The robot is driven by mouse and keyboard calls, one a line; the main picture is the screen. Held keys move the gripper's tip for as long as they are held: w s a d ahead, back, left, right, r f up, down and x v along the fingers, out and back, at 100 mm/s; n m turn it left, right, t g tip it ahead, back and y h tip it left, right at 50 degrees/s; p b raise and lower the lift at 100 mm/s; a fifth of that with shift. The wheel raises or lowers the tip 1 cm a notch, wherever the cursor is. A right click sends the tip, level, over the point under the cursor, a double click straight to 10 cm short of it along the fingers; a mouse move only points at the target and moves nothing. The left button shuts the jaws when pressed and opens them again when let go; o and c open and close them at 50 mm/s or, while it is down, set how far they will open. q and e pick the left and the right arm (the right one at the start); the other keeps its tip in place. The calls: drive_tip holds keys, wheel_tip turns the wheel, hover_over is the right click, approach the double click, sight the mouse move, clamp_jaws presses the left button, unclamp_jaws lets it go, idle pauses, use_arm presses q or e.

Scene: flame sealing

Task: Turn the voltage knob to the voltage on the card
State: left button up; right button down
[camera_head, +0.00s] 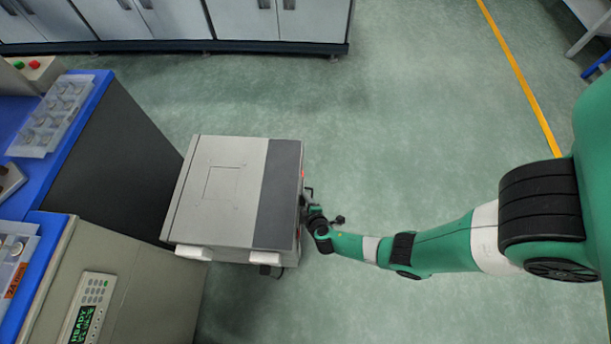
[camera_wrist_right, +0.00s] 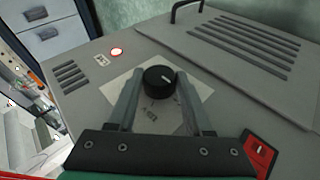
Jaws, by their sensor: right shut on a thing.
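The voltage knob (camera_wrist_right: 158,78) is a round black dial with a pale pointer mark on its top. It sits on a pale square plate (camera_wrist_right: 199,88) whose markings are too small to read. My right gripper (camera_wrist_right: 160,84) is shut on the knob, one finger on each side of it. In the head view, my right gripper (camera_head: 308,208) is at the right side of the grey machine (camera_head: 205,225), and the knob is hidden there. I cannot make out a card with a voltage in either view. My left gripper is not in view.
The machine's panel has a red rocker switch (camera_wrist_right: 260,152), a lit round lamp (camera_wrist_right: 117,52) and vent slots (camera_wrist_right: 245,45). A black handle (camera_wrist_right: 187,8) stands beyond. A blue-topped bench (camera_head: 95,95) is at the left. The floor around my right arm is clear.

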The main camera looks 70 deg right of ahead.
drive_tip(key=y+p, duration=0.1)
drive_tip(key=p, duration=0.1)
drive_tip(key=g+y+p, duration=0.1)
drive_tip(key=p, duration=0.2)
drive_tip(key=r+y+p, duration=0.1)
drive_tip(key=p, duration=0.1)
drive_tip(key=shift+d+m+g+y, duration=0.3)
drive_tip(key=shift+d+m+y, duration=0.05)
drive_tip(key=shift+m+y, duration=0.05)
drive_tip(key=shift+w+d+f+y+p, duration=0.15)
drive_tip(key=shift+f+y+p, duration=0.05)
drive_tip(key=shift+y+p, duration=0.45)
drive_tip(key=shift+f+m+g+y+b, duration=0.1)
drive_tip(key=shift+m+g+y+b, duration=0.25)
drive_tip(key=shift+y, duration=0.3)
drive_tip(key=shift+d+f+y+b, duration=0.15)
drive_tip(key=shift+d+y+b, duration=0.05)
drive_tip(key=shift+y+b, duration=0.7)
drive_tip(key=g+y+b, duration=0.1)
drive_tip(key=y+b, duration=0.1)
drive_tip(key=shift+d+m+b, duration=0.1)
drive_tip(key=shift+m+b, duration=0.15)
drive_tip(key=shift+b, duration=0.15)
drive_tip(key=shift+r+y+b, duration=0.2)
drive_tip(key=shift+y+b, duration=0.1)
drive_tip(key=shift+y, duration=0.1)
